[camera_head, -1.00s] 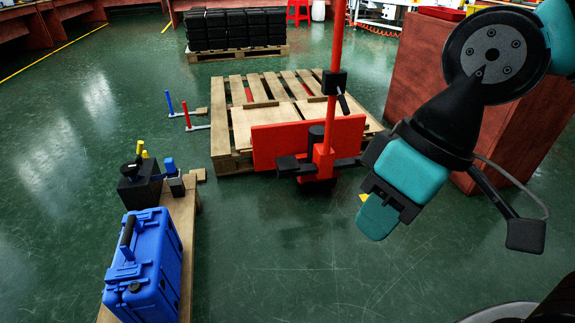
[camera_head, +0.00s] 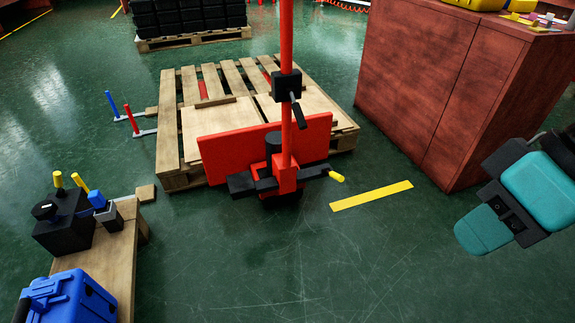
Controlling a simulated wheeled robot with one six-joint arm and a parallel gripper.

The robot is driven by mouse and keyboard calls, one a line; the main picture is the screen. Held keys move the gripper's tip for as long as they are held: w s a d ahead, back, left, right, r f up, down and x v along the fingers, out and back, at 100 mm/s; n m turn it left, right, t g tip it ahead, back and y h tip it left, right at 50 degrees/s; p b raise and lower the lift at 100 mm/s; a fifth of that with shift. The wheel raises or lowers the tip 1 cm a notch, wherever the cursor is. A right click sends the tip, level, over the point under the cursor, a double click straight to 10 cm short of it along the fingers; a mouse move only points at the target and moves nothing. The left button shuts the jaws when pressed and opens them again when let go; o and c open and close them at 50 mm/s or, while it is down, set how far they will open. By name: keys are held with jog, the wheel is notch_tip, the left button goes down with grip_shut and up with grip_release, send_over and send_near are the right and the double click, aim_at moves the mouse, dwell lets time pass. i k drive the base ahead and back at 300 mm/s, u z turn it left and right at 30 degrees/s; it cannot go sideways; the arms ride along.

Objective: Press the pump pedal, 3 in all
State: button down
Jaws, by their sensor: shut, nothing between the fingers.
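A red pallet lifter (camera_head: 284,180) with a tall red mast stands against the near side of a wooden pallet. Low on it, a black block (camera_head: 240,184) sticks out to the left. A short black bar with a yellow tip (camera_head: 336,176) sticks out to the right. I cannot tell for sure which of these is the pump pedal. My gripper (camera_head: 478,236), teal and black, is shut and empty at the lower right. It is over the green floor, well apart from the lifter.
A reddish-brown cabinet (camera_head: 455,85) stands at the right. A low wooden bench (camera_head: 122,238) at the left holds a blue case (camera_head: 78,296). The wooden pallet (camera_head: 165,125) lies behind the lifter. The front floor is clear, with a yellow strip (camera_head: 372,196).

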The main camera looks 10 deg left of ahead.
aim_at(239, 183)
jog(key=z, duration=0.3)
jog(key=i, duration=0.75)
jog(key=u, duration=0.7)
jog(key=i, duration=0.55)
jog(key=u, duration=0.65)
